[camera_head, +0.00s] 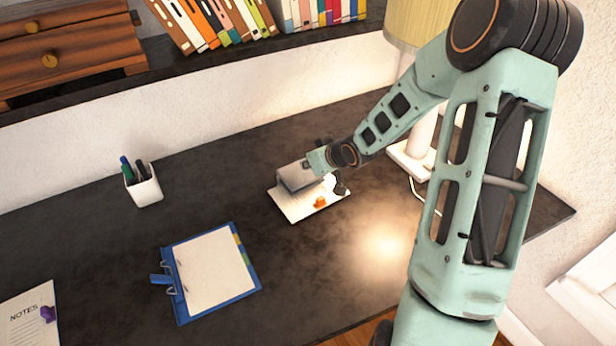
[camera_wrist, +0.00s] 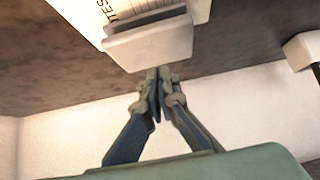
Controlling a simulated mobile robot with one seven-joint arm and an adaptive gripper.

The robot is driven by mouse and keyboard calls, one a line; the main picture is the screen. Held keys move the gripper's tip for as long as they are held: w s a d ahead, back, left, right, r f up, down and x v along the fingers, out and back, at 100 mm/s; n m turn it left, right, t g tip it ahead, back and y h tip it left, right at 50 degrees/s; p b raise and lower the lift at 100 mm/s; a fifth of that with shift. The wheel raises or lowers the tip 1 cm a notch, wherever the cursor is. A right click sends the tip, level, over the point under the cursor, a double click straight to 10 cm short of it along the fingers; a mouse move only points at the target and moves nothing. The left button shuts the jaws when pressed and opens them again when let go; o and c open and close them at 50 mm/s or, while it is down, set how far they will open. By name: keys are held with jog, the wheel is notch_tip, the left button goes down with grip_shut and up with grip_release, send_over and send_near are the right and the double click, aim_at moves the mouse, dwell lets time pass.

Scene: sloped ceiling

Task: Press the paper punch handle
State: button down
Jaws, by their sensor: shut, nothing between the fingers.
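The paper punch (camera_head: 296,177) is a grey, boxy device on a white sheet (camera_head: 296,209) near the middle of the desk. In the wrist view the punch (camera_wrist: 150,43) shows as a pale block at the top, with the printed sheet beyond it. My gripper (camera_wrist: 159,74) is shut and empty, its fingertips together right at the block's near edge. I cannot tell whether they touch it. In the head view the end of my arm is over the punch's right side and hides part of it; the fingertips are hard to make out there.
A blue clipboard (camera_head: 215,274) lies in front of the punch, with a notes sheet (camera_head: 30,318) at far left. A white pen cup (camera_head: 145,189) stands left. A lamp (camera_head: 417,150) stands right, behind my arm. A bookshelf (camera_head: 200,85) runs along the back.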

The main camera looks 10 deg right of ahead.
aim_at(303, 176)
jog(key=shift+f, duration=1.95)
jog(key=shift+f, duration=0.1)
